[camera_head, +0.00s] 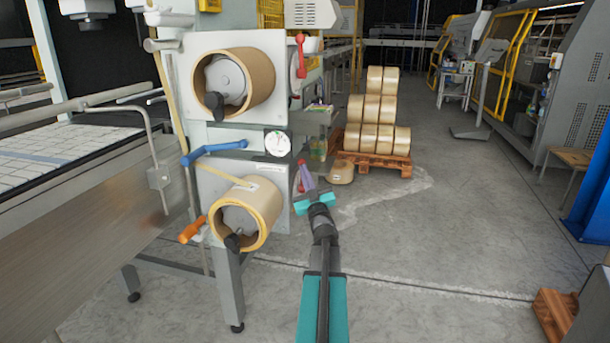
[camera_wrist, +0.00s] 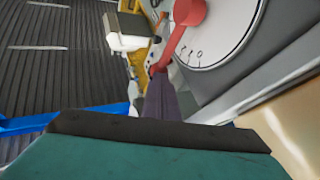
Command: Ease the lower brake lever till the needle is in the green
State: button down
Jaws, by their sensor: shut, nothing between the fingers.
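The lower brake lever (camera_head: 306,176) is on the right side of the machine's side plate, beside the lower tape roll; it has a red arm and a purple grip. In the wrist view its red arm (camera_wrist: 186,22) comes from a round white scale plate (camera_wrist: 222,38), and the purple grip (camera_wrist: 161,100) runs down behind my finger. My teal gripper (camera_head: 316,203) is shut and empty at the lower end of the grip; whether they touch I cannot tell. The round gauge (camera_head: 278,143) sits between the two rolls; its needle is too small to read.
An upper tape roll (camera_head: 262,78) and lower tape roll (camera_head: 266,208) jut out from the plate. A red upper lever (camera_head: 301,52), blue handle (camera_head: 210,151) and orange handle (camera_head: 192,230) are close by. A pallet (camera_head: 375,163) of rolls stands behind.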

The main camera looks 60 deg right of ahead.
jog(key=r+v, duration=0.1)
jog(key=v, duration=1)
jog(key=shift+s+a, duration=0.3)
jog(key=shift+a, duration=0.2)
jog(key=shift+r+p, duration=0.15)
jog(key=shift+p, duration=0.25)
jog(key=p, duration=0.4)
jog(key=shift+s+a+f+p, duration=0.2)
jog(key=shift+s+a+p, duration=0.15)
jog(key=shift+s, duration=0.05)
jog(key=p, duration=0.2)
jog(key=shift+s+a+f+p, duration=0.15)
jog(key=shift+s+a+p, duration=0.15)
jog(key=shift+p, duration=0.1)
jog(key=shift+s+a+f+p, duration=0.1)
jog(key=shift+s+f+p, duration=0.05)
jog(key=shift+p, duration=0.25)
